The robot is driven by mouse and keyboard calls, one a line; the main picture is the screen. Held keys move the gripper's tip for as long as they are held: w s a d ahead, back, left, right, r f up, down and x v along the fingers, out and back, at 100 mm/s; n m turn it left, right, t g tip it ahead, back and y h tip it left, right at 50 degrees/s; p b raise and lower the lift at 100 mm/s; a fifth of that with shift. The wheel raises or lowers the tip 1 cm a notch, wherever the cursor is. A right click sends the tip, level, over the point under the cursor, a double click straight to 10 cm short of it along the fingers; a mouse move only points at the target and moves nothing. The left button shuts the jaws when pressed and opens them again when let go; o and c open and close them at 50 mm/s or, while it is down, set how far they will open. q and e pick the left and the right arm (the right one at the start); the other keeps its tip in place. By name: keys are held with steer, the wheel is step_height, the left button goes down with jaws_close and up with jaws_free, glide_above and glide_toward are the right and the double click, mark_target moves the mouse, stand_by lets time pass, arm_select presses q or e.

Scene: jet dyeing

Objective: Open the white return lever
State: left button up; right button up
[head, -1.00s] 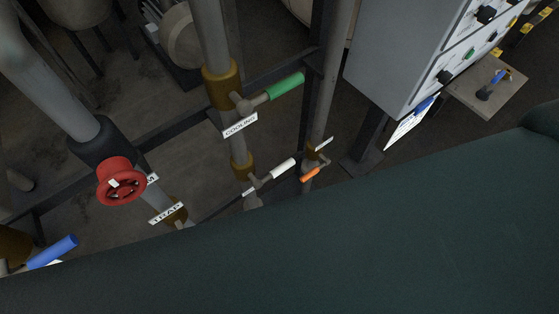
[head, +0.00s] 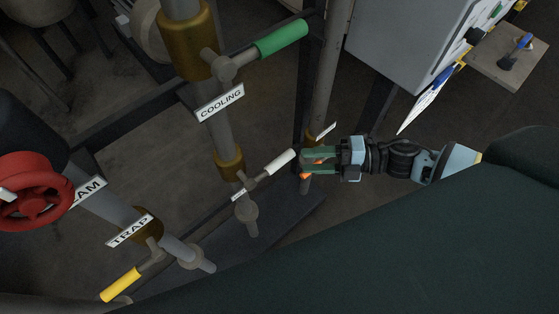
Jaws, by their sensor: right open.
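The white return lever (head: 279,161) is on a valve low on the vertical pipe below the cooling valve. It points up and to the right, and a small label hangs by its stem. My right gripper (head: 306,160) is just right of the lever's white tip in the head view, with its two green fingers apart and nothing seen between them gripped. Whether a finger touches the lever cannot be told. An orange lever (head: 306,178) shows partly behind the fingers. My left gripper is not in view.
A green lever (head: 281,38) with a COOLING label (head: 219,102) sits above. A red handwheel (head: 35,190), a TRAP label (head: 130,231) and a yellow lever (head: 120,285) are at left. A grey control cabinet (head: 404,35) stands at upper right.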

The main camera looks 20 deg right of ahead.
mark_target(287, 161)
steer(key=shift+p+x, duration=0.3)
steer(key=shift+x, duration=3.65)
jaws_close()
